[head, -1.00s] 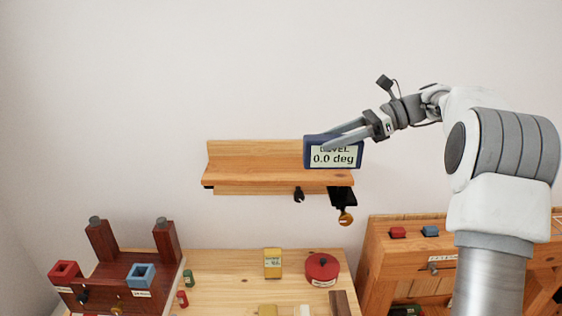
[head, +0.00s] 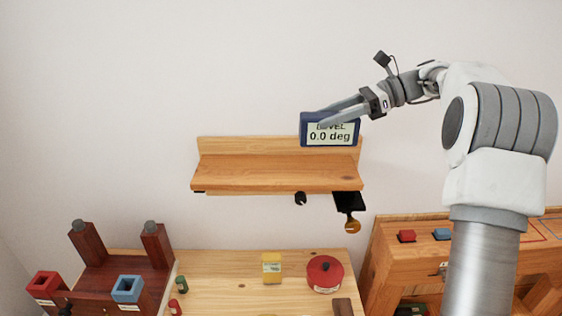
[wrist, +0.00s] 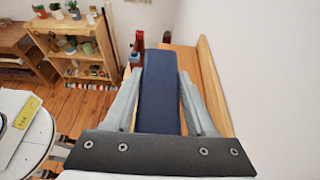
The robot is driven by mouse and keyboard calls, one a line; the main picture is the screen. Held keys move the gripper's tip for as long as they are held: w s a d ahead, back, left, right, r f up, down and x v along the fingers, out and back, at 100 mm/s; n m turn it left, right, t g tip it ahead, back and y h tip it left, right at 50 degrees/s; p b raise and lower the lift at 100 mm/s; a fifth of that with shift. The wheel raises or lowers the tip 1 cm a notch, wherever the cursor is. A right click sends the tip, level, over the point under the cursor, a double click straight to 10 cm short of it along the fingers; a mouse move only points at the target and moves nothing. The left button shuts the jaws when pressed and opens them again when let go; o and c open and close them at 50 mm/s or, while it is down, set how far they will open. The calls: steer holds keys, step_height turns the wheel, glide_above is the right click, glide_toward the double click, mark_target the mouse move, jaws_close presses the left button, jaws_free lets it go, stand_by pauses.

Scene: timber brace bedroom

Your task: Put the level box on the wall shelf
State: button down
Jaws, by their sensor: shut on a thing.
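The level box (head: 331,134) is dark blue with a pale display reading "LEVEL 0.0 deg". My gripper (head: 330,121) is shut on it from the right, and one finger crosses the top of the display. The wrist view shows the blue box (wrist: 160,90) between both fingers. The wooden wall shelf (head: 270,172) has a low back board and a bare top. In the head view the box appears over the shelf's right end, in front of the back board. Whether it touches the shelf cannot be told for certain; it looks raised above it.
Below stands a wooden table (head: 220,285) with a red round tin (head: 325,274) and a yellow box (head: 271,268). A dark red wooden frame (head: 120,270) is at left. A wooden bench (head: 400,255) is at right. A black bracket (head: 347,205) hangs under the shelf's right end.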

steer(key=shift+w+a+f+p, duration=0.3)
steer(key=shift+w+a+f, duration=0.2)
steer(key=shift+a+f, duration=1.25)
steer(key=shift+w+a+f+p, duration=0.35)
steer(key=shift+w+a+f, duration=0.15)
steer(key=shift+a+f, duration=1.3)
steer(key=shift+w+a+f+p, duration=0.3)
steer(key=shift+w+a+f, duration=0.2)
steer(key=shift+a+f, duration=1.25)
steer(key=shift+f, duration=0.25)
steer(key=shift+c, duration=1.1)
jaws_free()
steer(key=shift+f, duration=0.1)
